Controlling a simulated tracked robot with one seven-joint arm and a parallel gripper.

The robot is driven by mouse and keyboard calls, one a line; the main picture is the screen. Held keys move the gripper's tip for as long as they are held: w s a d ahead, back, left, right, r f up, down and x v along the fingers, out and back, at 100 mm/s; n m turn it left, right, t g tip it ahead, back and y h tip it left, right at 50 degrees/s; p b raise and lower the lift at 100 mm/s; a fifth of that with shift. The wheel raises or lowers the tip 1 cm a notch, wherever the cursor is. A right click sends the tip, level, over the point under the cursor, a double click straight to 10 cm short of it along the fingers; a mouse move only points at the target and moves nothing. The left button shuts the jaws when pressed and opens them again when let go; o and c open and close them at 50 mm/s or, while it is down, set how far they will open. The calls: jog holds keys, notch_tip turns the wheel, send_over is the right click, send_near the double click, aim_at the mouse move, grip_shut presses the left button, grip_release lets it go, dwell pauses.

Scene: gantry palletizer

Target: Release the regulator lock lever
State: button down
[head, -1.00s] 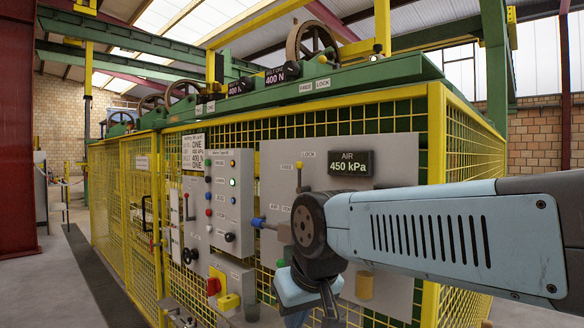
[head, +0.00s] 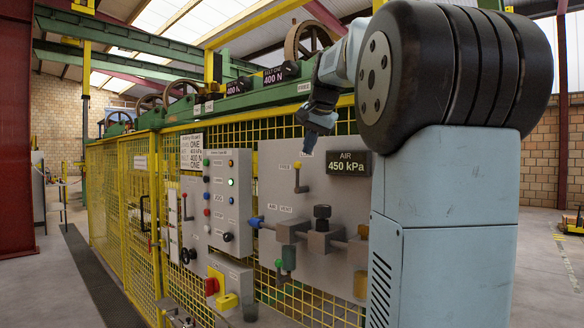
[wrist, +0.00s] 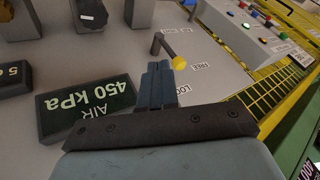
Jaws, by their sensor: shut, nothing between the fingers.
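The regulator lock lever (head: 299,180) is a small grey crank on the grey panel, left of the AIR display. In the wrist view, the lever's yellow end (wrist: 179,62) shows just right of my fingertips. My gripper (head: 310,148) is shut and empty, just above the lever in the head view. Its closed fingers (wrist: 157,68) point at the panel in the wrist view. I cannot tell whether they touch the lever.
The AIR display (head: 349,163) reads 450 kPa, close right of the lever. The regulator body (head: 321,240) with a black knob sits below. A button box (head: 228,200) stands to the left. Yellow mesh fencing (head: 110,205) surrounds the machine, and a green beam runs above.

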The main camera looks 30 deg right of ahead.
jog(key=shift+w+d+r+m, duration=0.4)
jog(key=shift+w+d+r, duration=0.5)
jog(key=shift+d, duration=0.2)
send_near(298, 179)
jog(key=x, duration=0.2)
jog(key=d+x, duration=0.1)
jog(key=x, duration=0.2)
jog(key=shift+w+d+r, duration=0.1)
jog(key=shift+w+r, duration=0.1)
